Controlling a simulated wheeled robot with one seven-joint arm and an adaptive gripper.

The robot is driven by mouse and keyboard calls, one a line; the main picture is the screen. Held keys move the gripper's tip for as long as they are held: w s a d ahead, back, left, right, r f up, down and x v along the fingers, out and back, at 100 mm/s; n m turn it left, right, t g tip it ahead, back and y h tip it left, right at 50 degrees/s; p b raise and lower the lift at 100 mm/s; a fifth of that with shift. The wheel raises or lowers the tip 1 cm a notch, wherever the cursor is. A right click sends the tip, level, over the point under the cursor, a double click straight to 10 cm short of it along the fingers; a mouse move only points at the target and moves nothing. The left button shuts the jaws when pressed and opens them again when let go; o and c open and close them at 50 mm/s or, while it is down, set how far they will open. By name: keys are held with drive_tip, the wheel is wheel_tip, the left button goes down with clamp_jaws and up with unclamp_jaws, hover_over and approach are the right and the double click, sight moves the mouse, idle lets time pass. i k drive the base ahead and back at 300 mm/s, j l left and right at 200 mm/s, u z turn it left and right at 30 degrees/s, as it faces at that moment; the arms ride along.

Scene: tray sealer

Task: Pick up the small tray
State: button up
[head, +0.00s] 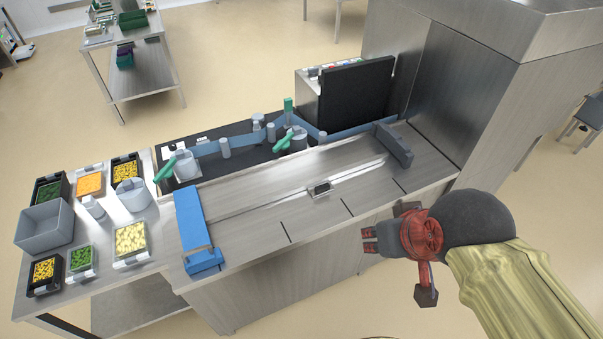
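Several small food-filled trays stand on the steel side table at the left. They include a black tray of yellow pieces (44,272), a small tray of green pieces (80,260), a tray of pale yellow pieces (131,240), an orange-filled tray (90,183), a dark tray of green food (50,189) and another black tray of yellow pieces (126,168). I cannot tell which one is the small tray. My gripper (368,240) is at the right, in front of the sealer counter, far from these trays. Nothing shows held in it; its finger opening is too small to judge.
A grey bin (44,228) stands among the trays. The steel counter (275,200) has a blue bar (192,220) at its left, a grey bar (394,145) at its right and a small dark device (320,190). A tall steel housing (460,95) stands behind right.

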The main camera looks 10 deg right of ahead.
sight(82, 263)
drive_tip(key=u, duration=1.95)
drive_tip(key=i+j, duration=0.3)
drive_tip(key=i, duration=0.25)
drive_tip(key=i+j+z, duration=0.1)
drive_tip(key=i+j, duration=0.2)
drive_tip(key=i, duration=0.2)
drive_tip(key=i+j, duration=0.3)
drive_tip(key=i, duration=0.25)
drive_tip(key=i+j+z, duration=0.1)
drive_tip(key=i+j, duration=0.25)
drive_tip(key=i, duration=0.15)
